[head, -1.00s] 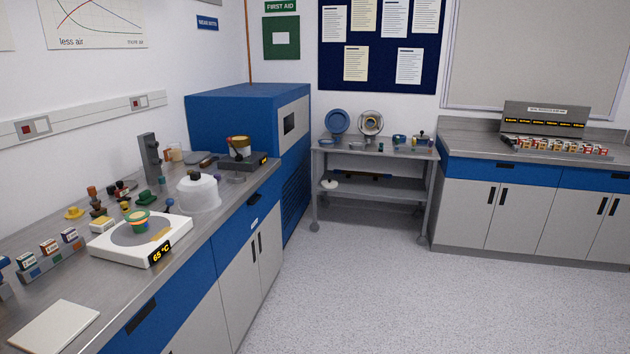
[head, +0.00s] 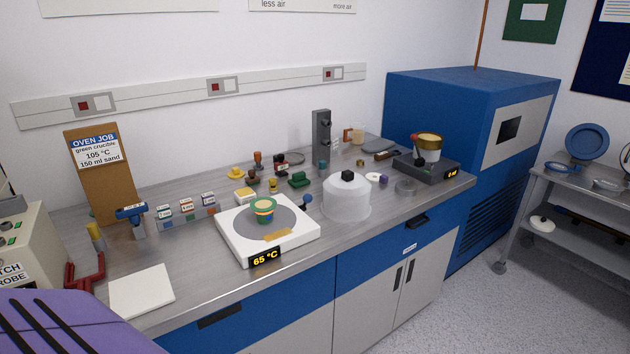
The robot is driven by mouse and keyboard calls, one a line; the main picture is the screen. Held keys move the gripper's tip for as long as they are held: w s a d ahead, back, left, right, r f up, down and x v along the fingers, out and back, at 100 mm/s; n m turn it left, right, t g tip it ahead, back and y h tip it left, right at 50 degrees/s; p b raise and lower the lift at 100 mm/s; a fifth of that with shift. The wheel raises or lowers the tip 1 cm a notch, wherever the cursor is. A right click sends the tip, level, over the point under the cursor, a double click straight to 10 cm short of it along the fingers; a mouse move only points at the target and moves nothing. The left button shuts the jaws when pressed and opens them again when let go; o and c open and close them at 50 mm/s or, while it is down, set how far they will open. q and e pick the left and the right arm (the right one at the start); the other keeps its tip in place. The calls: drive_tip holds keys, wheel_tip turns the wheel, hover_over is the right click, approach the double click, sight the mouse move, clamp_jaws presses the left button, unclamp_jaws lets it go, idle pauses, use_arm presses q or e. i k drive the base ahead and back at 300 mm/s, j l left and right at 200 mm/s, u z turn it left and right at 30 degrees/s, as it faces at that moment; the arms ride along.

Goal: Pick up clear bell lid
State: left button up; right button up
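The clear bell lid (head: 346,198) is a whitish see-through dome with a black knob on top. It stands upright on the steel bench, right of the white hot plate (head: 236,240) and near the bench's front edge. The hot plate's display reads 65 °C, and a green and orange crucible (head: 263,212) sits on it. Whether anything is under the lid I cannot make out. Neither of my grippers is in view.
A balance (head: 428,170) with a pot on it stands right of the lid, before the blue oven (head: 440,110). A grey post (head: 321,138) and small items stand behind. A white pad (head: 141,291) lies front left. The floor (head: 440,325) at right is clear.

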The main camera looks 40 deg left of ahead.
sight(346, 194)
drive_tip(key=i+l+u, duration=0.15)
drive_tip(key=u, duration=0.3)
drive_tip(key=i+l+u, duration=0.3)
drive_tip(key=u, duration=0.15)
drive_tip(key=i+l+u, duration=0.2)
drive_tip(key=l+u, duration=0.25)
drive_tip(key=i+l+u, duration=0.1)
drive_tip(key=l+u, duration=0.15)
drive_tip(key=u, duration=0.2)
drive_tip(key=l+u, duration=0.45)
